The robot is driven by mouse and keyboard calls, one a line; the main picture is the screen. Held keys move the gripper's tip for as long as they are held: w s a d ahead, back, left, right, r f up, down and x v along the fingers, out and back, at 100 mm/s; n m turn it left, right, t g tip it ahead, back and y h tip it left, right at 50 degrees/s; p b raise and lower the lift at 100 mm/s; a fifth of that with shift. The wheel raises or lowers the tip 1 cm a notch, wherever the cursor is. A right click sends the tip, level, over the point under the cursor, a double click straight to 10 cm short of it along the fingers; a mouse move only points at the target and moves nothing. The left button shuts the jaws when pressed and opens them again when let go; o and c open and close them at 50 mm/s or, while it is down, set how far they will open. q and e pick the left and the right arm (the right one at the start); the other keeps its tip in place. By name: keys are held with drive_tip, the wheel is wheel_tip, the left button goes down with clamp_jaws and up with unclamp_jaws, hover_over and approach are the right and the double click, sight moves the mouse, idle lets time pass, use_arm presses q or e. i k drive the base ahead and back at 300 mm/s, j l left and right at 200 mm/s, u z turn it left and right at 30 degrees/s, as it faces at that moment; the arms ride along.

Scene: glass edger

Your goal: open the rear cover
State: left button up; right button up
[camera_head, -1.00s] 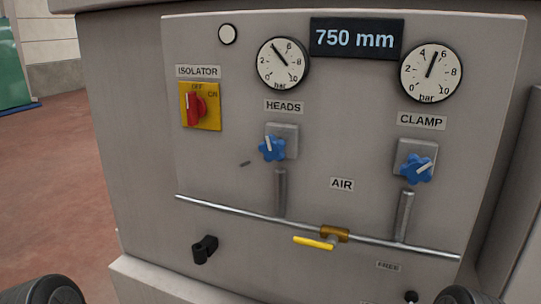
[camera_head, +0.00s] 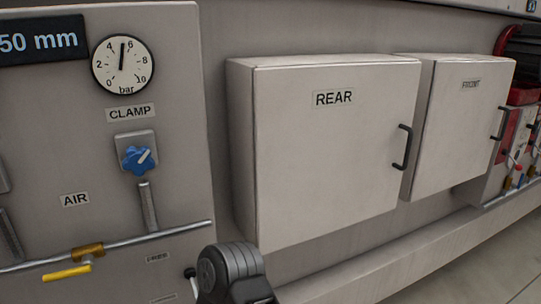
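The rear cover (camera_head: 320,165) is a pale grey box door labelled REAR, in the middle of the head view. It looks shut. Its black bar handle (camera_head: 402,147) stands upright near its right edge. A dark grey rounded part of my own arm (camera_head: 232,272) shows at the bottom, below and left of the cover and apart from the handle in the picture. Neither gripper's fingers are in view.
A similar cover labelled FRONT (camera_head: 462,125) is to the right, with its own black handle (camera_head: 499,123). At left is the control panel with a clamp gauge (camera_head: 123,65), blue knob (camera_head: 138,159), air pipe and yellow lever (camera_head: 67,272). A ledge runs below the covers.

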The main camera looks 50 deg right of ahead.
sight(333, 142)
drive_tip(key=z, duration=2.1)
